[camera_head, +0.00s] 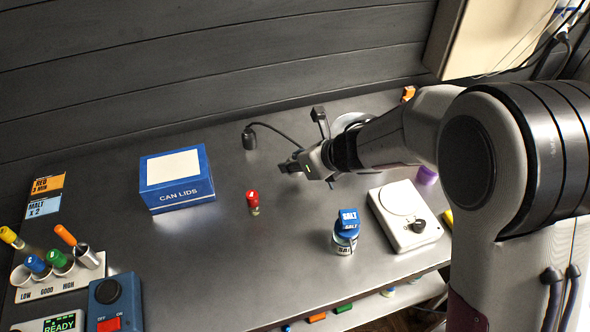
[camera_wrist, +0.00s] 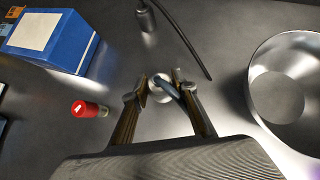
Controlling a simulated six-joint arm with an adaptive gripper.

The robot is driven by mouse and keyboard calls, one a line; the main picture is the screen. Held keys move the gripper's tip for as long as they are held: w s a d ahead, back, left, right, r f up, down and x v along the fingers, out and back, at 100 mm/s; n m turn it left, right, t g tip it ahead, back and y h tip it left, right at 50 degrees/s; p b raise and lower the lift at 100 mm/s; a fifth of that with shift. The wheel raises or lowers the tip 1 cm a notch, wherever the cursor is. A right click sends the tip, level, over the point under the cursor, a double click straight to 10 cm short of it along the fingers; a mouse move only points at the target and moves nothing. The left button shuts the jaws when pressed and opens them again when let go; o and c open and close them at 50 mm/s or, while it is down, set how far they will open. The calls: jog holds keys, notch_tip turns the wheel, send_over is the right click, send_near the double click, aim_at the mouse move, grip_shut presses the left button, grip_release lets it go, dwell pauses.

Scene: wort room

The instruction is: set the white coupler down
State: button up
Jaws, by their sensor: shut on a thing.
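My gripper (camera_head: 294,166) is above the grey table, past the blue box, in the head view. In the wrist view its two fingers (camera_wrist: 159,86) close around a small round white piece, the white coupler (camera_wrist: 158,78). A dark blue-grey part lies across the coupler by the right finger; I cannot tell what it is. The coupler cannot be made out in the head view. Whether its underside touches the table cannot be told.
A blue CAN LIDS box (camera_head: 178,181) and a red-capped vial (camera_head: 253,202) stand to the left. A dark cable end (camera_head: 249,140) lies behind. A metal bowl (camera_wrist: 258,92) is at right in the wrist view. A SALT jar (camera_head: 345,240) and a white scale (camera_head: 402,222) stand nearer.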

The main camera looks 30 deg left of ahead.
aim_at(295, 181)
jog(key=shift+f, duration=1.6)
jog(key=shift+f, duration=0.1)
jog(key=o, duration=1.1)
jog(key=shift+v, duration=6.1)
jog(key=shift+w, duration=0.1)
